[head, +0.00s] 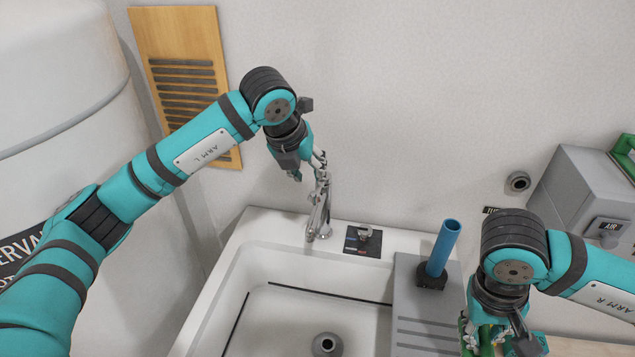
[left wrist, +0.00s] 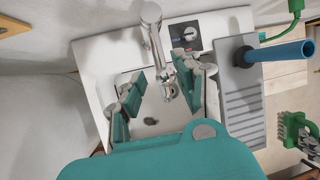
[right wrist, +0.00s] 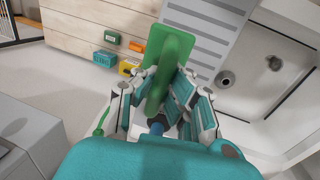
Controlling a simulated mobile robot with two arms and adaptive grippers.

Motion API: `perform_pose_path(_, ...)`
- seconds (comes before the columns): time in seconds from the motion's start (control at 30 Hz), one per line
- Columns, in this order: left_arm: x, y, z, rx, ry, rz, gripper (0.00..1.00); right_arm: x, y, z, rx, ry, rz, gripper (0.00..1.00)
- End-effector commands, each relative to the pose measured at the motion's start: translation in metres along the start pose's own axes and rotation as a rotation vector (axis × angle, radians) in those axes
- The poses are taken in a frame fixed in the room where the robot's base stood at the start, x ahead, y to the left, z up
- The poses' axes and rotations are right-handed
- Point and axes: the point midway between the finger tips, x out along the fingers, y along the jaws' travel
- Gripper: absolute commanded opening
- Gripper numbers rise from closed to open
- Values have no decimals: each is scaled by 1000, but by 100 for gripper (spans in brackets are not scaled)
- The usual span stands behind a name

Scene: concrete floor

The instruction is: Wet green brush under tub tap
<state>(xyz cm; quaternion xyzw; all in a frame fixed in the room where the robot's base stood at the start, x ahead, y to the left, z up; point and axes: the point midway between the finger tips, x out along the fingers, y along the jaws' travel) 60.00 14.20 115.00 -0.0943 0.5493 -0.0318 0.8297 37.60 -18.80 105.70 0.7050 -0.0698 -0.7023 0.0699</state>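The chrome tap (head: 319,205) stands at the back rim of the white tub (head: 240,258). My left gripper (head: 301,166) is beside the tap's upper part. In the left wrist view its fingers (left wrist: 160,85) are spread and empty, with the tap (left wrist: 152,32) seen between them; contact cannot be told. The green brush (right wrist: 172,62) is in my right gripper (right wrist: 160,100), whose fingers lie on both sides of its handle. In the head view my right gripper (head: 495,340) is low at the right, beyond the grey drainboard; the brush is mostly hidden there.
A blue tube (head: 443,248) stands in a black holder on the grey drainboard (head: 420,322), between the tub basin and my right gripper. A dark panel with a knob (head: 363,236) sits right of the tap. The basin holds only its drain (head: 327,344). A grey box (head: 580,195) stands at right.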

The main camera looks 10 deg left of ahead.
Motion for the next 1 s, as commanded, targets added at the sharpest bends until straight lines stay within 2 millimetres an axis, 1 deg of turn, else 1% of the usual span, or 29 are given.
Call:
perform_pose_path(0.03,9,0,0,0,6,1,33,-6,1,0,0,1,0,0)
perform_pose_path(0.2,41,-1,0,0,4,0,33,-14,3,0,1,0,0,0)
perform_pose_path(0.33,59,0,0,0,3,1,33,-18,4,0,1,0,0,0)
perform_pose_path(0.5,70,0,0,1,0,0,33,-20,4,0,1,1,0,0)
perform_pose_path(0.77,72,0,0,1,0,0,33,-20,4,0,1,1,0,0)
perform_pose_path(0.87,72,0,0,1,0,0,23,-20,4,0,1,1,0,0)
perform_pose_path(1.0,71,0,0,1,0,0,5,-20,4,0,1,1,0,0)
